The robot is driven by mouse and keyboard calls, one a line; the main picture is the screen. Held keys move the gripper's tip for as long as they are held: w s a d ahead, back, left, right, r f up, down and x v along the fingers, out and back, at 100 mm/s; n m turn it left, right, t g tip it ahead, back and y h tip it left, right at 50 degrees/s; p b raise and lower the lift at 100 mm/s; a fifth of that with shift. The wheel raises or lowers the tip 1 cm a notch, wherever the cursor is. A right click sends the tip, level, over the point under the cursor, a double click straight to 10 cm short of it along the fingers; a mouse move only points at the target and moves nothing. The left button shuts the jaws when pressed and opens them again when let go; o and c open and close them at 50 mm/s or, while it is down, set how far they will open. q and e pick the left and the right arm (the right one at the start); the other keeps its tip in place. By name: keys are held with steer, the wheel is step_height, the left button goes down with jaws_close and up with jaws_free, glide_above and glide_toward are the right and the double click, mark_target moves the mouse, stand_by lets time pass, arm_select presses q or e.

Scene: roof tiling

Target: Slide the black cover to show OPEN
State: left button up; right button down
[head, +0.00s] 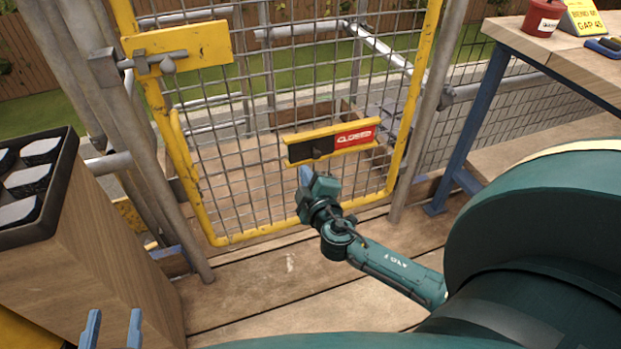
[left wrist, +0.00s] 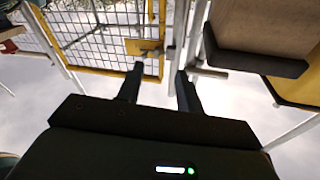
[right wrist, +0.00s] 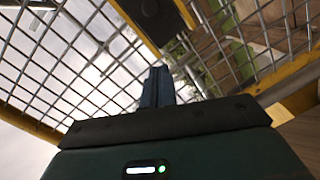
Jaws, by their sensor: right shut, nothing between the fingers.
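The black cover (head: 303,149) with its dark knob sits over the left part of the yellow sign holder (head: 331,155) on the mesh gate. To its right the red sign (head: 357,137) shows CLOSED. In the right wrist view the cover (right wrist: 152,20) is at the top, partly cut off. My right gripper (head: 306,176) is shut and empty, just below the cover's knob; its fingertips (right wrist: 157,85) appear apart from it. My left gripper (head: 111,328) is open and empty at the lower left, away from the gate; its spread fingers also show in the left wrist view (left wrist: 158,82).
The yellow-framed gate (head: 218,239) carries a latch plate (head: 180,48) at upper left. A dark tray (head: 62,205) of dark pieces sits on a wooden block at left. A workbench (head: 535,38) with a red pot (head: 543,18) stands at right.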

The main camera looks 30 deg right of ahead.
mark_target(328, 144)
steer(key=w+d, duration=0.1)
steer(key=w, duration=0.1)
steer(key=w+d+f+b, duration=0.1)
steer(key=w+d, duration=0.1)
steer(key=w+d+f+b, duration=0.1)
steer(key=w, duration=0.1)
steer(key=shift+w+d+f, duration=0.15)
steer(key=shift+d, duration=0.1)
arm_select(q)
steer(key=shift+w+d+r+h, duration=0.1)
steer(key=shift+w+d+h, duration=0.15)
steer(key=shift+h, duration=0.15)
arm_select(e)
steer(key=shift+d+f, duration=0.15)
steer(key=shift+d, duration=0.3)
arm_select(q)
steer(key=shift+s, duration=0.1)
